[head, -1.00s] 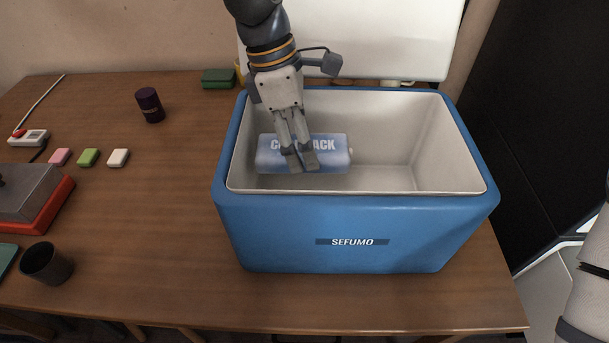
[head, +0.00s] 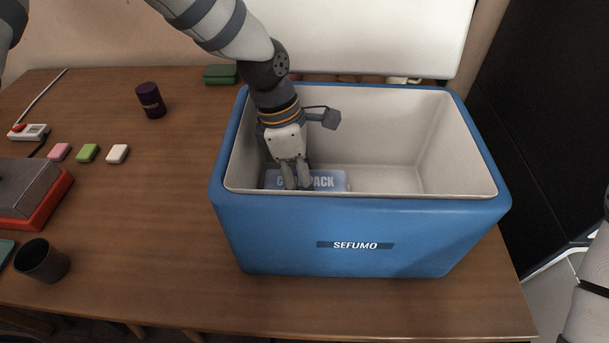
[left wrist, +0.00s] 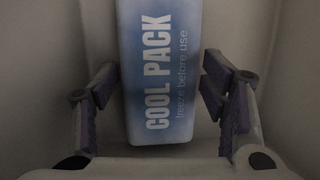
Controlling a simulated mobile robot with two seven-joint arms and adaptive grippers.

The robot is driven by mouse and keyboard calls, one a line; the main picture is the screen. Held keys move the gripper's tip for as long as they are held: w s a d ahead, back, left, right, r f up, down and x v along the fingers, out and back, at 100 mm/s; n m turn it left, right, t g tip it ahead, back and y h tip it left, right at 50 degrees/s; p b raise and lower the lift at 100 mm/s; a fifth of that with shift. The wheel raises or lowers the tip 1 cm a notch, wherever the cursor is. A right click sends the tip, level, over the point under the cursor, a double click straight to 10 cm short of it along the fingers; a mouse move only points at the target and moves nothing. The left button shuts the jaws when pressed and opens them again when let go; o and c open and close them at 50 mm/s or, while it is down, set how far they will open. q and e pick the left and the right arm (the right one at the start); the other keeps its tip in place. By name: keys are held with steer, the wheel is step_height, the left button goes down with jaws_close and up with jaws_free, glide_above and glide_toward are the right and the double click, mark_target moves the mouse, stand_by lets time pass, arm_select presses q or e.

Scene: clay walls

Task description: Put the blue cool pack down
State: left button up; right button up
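The blue cool pack (head: 325,181) is low inside the left part of the blue cooler box (head: 300,236), its lettered face up. The front rim hides its near edge. My left gripper (head: 296,184) reaches down into the box at the pack. I cannot tell whether the pack touches the box floor. My right gripper is not in view.
The box's raised lid (head: 375,35) stands behind it. The right part inside the box is empty. On the table (head: 150,220) are a dark purple can (head: 150,101), small pink, green and white blocks, a green block (head: 221,74) and a dark cup (head: 41,261).

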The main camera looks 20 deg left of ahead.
arm_select(q)
steer(key=v, duration=0.8)
steer(key=shift+p, duration=0.4)
steer(key=shift+f, duration=0.1)
